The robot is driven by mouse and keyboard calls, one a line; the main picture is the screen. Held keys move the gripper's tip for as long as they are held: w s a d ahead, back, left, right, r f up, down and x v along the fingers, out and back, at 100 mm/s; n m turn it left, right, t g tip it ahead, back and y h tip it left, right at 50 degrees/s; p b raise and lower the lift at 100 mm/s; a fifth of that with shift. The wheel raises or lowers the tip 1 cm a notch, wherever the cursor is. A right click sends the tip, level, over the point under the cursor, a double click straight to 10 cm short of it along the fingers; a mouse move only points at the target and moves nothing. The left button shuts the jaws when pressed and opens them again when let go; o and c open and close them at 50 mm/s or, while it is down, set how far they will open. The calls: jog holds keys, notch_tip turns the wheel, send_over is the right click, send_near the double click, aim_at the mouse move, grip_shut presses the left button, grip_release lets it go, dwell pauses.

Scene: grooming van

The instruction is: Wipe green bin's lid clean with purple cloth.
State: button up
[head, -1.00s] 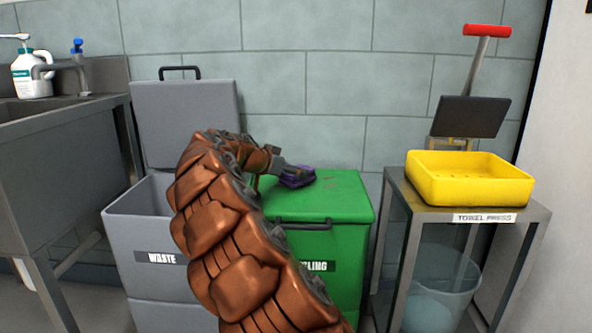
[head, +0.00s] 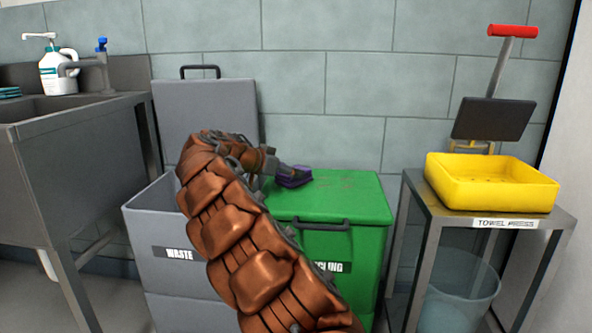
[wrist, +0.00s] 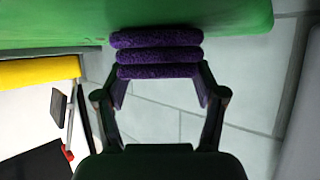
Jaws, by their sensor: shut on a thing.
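The green bin (head: 345,210) has its lid shut, with faint brownish smudges on top behind and right of the cloth. The folded purple cloth (head: 293,177) is at the lid's back left part. My gripper (head: 273,168) is shut on it from the left, partly hidden by my own arm. In the wrist view, my gripper (wrist: 160,78) has a finger on each side of the layered purple cloth (wrist: 158,54). The cloth's far edge meets the green lid (wrist: 225,14) and seems to touch it.
The grey waste bin (head: 165,225) stands open at left, its lid (head: 205,115) raised. A steel sink (head: 75,150) with a pump bottle (head: 57,72) is further left. At right, a stand (head: 412,215) holds a yellow tray (head: 492,190) and red-handled press (head: 512,31); a bucket (head: 460,290) sits below.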

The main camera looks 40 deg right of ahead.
jog(key=shift+w+a, duration=0.2)
jog(key=shift+s+d, duration=0.1)
jog(key=shift+s+d, duration=0.85)
jog(key=shift+s, duration=0.3)
jog(key=shift+s+d+f, duration=0.15)
jog(key=shift+s+d, duration=0.25)
jog(key=shift+s, duration=0.15)
jog(key=shift+s+d+f, duration=0.15)
jog(key=shift+s+d, duration=0.25)
jog(key=shift+s, duration=0.15)
jog(key=shift+s+d, duration=1.1)
jog(key=shift+s, duration=0.3)
jog(key=shift+s+d+r, duration=0.15)
jog(key=shift+s+d, duration=0.7)
jog(key=shift+s, duration=0.15)
jog(key=shift+s+d+r, duration=0.1)
jog(key=shift+s+d, duration=0.7)
jog(key=shift+s, duration=0.2)
jog(key=shift+s+d+r, duration=0.2)
jog(key=shift+s+d, duration=0.4)
jog(key=shift+s, duration=0.1)
jog(key=shift+s+d+r, duration=0.2)
jog(key=shift+s+d, duration=0.35)
jog(key=shift+s, duration=0.15)
